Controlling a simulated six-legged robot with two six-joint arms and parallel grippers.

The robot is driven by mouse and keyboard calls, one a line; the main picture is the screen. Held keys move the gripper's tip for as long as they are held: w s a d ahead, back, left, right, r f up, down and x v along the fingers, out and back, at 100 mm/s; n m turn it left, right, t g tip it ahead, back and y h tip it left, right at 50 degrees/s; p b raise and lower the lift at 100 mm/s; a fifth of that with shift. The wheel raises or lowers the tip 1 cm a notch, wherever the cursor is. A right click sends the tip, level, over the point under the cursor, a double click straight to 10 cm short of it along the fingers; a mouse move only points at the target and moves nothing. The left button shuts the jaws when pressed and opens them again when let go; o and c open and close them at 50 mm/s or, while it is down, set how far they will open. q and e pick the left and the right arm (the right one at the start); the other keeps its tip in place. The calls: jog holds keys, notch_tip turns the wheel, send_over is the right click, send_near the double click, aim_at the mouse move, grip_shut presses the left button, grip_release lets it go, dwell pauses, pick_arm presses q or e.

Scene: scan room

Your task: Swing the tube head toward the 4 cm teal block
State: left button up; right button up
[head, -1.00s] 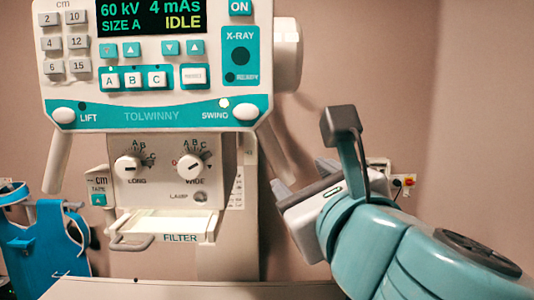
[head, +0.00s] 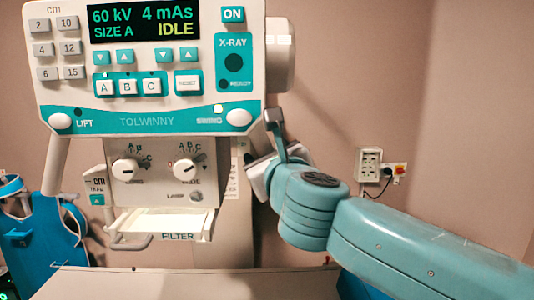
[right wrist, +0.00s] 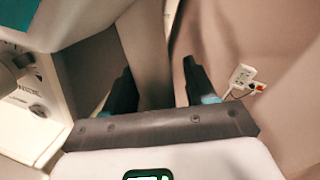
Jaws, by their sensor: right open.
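The tube head (head: 150,125) is a white and teal panel reading 60 kV, 4 mAs, SIZE A and IDLE, with LIFT and SWING labels. A pale bar (head: 57,165) slants down from its left side. My right gripper is beside the head's lower right side, its fingers mostly hidden by my wrist in the head view. In the right wrist view my right gripper (right wrist: 158,88) is open, with a pale bar (right wrist: 150,60) seen between its dark fingers; I cannot tell if they touch it. The teal block is not in view. My left gripper is not in view.
A pale table (head: 190,284) lies below the tube head. A blue apron-like item (head: 45,240) hangs at the left. A wall socket with a cable (head: 370,165) is at the right.

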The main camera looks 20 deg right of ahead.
aim_at(225, 175)
jog(key=shift+s+a+r, duration=0.1)
jog(key=shift+s+r, duration=0.05)
jog(key=shift+s, duration=0.15)
jog(key=shift+s+a, duration=0.1)
jog(key=shift+s, duration=0.05)
jog(key=c, duration=0.4)
grip_shut()
jog(key=a+f+m+b, duration=0.1)
jog(key=a+f+b, duration=0.1)
jog(key=b, duration=0.1)
jog(key=w+a+f+m+b, duration=0.1)
jog(key=a+b, duration=0.1)
jog(key=b, duration=0.1)
jog(key=w+a+f+m+b, duration=0.1)
jog(key=a+f+b, duration=0.1)
jog(key=b, duration=0.1)
jog(key=shift+w+a+f+m+t, duration=0.1)
jog(key=shift+a+f+m+t, duration=0.25)
jog(key=shift+m+t, duration=0.05)
jog(key=shift+a, duration=0.1)
jog(key=shift+r, duration=0.1)
